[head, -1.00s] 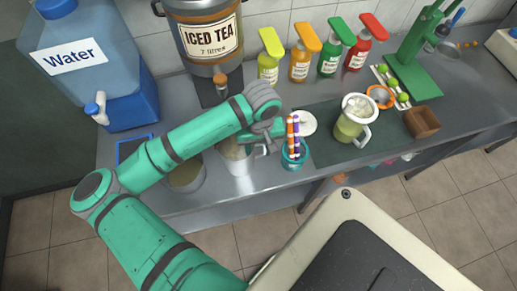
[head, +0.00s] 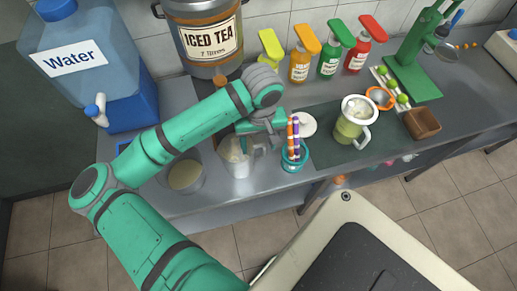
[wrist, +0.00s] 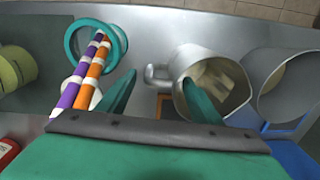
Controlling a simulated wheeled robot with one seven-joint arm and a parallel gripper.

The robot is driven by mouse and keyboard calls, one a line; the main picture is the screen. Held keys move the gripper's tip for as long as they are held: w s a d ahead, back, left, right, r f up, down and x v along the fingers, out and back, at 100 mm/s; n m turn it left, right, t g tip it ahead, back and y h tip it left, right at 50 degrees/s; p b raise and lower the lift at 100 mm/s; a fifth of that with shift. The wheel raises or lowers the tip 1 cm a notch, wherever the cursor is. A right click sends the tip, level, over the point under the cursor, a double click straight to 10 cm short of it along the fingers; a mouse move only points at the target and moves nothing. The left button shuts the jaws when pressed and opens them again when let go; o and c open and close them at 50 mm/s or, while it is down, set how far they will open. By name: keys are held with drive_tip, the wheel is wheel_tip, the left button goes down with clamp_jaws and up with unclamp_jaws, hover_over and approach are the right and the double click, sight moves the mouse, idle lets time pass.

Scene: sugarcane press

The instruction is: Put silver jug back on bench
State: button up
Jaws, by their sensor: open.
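The silver jug (wrist: 181,66) stands on the metal bench in the wrist view, its open top facing the camera and something pale inside. Its handle points left, in line with the gap between my fingers. In the head view the jug (head: 237,165) is upright near the bench's front edge, partly hidden by my wrist. My gripper (wrist: 159,78) is open. Its right finger overlaps the jug's rim in the picture, and its left finger is clear on the handle's other side. I cannot tell whether either finger touches the jug.
A teal holder (head: 293,163) with orange and purple straws stands close to the right of my gripper. A round metal pot (head: 184,176) is left of the jug. A white-topped jug (head: 352,127) stands on the dark mat. The iced tea dispenser (head: 207,68) is behind.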

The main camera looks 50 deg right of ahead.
wheel_tip(320, 180, up, 7)
drive_tip(key=shift+f, duration=0.15)
idle(0.7)
